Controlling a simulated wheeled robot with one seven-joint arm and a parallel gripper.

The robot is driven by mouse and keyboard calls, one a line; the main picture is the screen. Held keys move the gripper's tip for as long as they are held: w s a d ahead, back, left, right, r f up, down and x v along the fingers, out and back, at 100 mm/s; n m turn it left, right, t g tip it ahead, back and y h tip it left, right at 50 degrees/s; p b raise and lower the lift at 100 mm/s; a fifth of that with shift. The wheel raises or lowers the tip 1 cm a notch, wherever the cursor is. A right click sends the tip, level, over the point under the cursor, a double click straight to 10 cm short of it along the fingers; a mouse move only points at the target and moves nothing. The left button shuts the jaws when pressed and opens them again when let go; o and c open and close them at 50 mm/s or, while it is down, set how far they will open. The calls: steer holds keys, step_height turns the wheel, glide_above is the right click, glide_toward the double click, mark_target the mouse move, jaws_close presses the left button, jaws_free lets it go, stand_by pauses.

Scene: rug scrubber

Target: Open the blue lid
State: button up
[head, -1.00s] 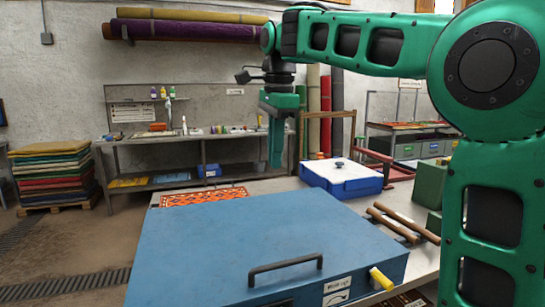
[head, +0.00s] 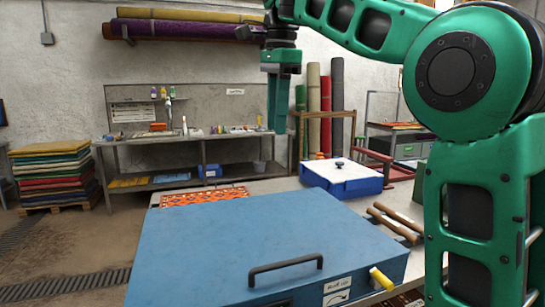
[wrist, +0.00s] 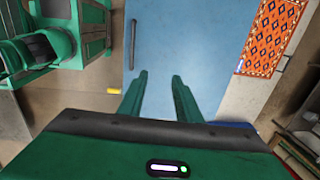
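The blue lid (head: 230,245) lies flat and shut on its box at the front of the bench. A black bar handle (head: 286,268) is on its near edge; it also shows in the wrist view (wrist: 133,45). A yellow grip (head: 381,278) sticks out at the box's front right. My gripper (head: 278,130) hangs fingers down, above and beyond the lid's far side. In the wrist view my gripper (wrist: 161,75) has two fingers spread apart with nothing between them, over the lid (wrist: 185,40).
An orange patterned rug (head: 205,196) lies behind the lid. A blue box with a white top (head: 342,178) stands at the back right. Brown rods (head: 397,222) lie right of the lid. The space above the lid is clear.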

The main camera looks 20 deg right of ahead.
steer(key=shift+r, duration=1.05)
steer(key=shift+c, duration=0.7)
